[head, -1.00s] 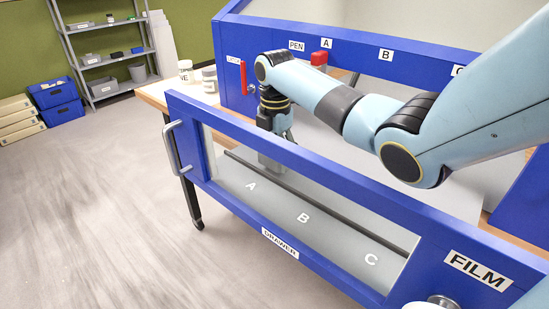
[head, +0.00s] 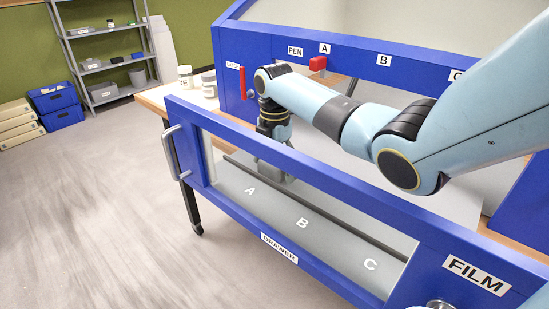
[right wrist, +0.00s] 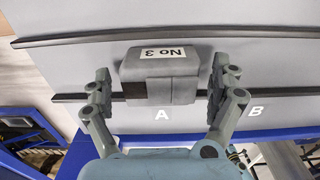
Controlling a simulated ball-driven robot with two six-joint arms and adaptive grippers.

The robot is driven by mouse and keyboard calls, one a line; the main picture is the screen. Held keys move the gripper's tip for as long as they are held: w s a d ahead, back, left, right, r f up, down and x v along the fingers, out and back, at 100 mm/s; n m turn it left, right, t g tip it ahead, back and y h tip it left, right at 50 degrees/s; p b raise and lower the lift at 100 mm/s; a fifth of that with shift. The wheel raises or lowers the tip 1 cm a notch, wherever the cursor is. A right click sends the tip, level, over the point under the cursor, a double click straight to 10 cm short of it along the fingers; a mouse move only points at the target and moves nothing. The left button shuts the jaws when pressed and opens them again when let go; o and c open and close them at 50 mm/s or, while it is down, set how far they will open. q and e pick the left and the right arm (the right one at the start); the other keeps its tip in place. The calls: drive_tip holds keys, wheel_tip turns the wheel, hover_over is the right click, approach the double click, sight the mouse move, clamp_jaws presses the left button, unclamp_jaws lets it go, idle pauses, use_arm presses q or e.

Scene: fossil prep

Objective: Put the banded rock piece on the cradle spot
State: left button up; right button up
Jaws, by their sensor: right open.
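A grey block labelled "No 3" (right wrist: 160,62) with a darker patch lies in the drawer beside the letter A. I cannot tell whether it is the banded rock piece; no clear banding shows. My right gripper (right wrist: 160,88) is open, with one finger on each side of the block and a small gap on each side. In the head view my right gripper (head: 275,135) reaches down behind the drawer's front rail, its fingertips hard to see. The drawer (head: 330,225) stands out and carries letters A, B and C. No cradle spot is identifiable. My left gripper is not in view.
The blue drawer front rail (head: 350,190) stands close to my right gripper. A dark rail (head: 330,215) runs along the drawer floor. Behind is a blue cabinet frame (head: 420,72) with a red latch (head: 243,82). White jars (head: 186,78) stand on the table at left.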

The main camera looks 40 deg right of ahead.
wheel_tip(320, 180, up, 12)
drive_tip(key=b, duration=0.1)
drive_tip(key=shift+r, duration=0.15)
idle(0.6)
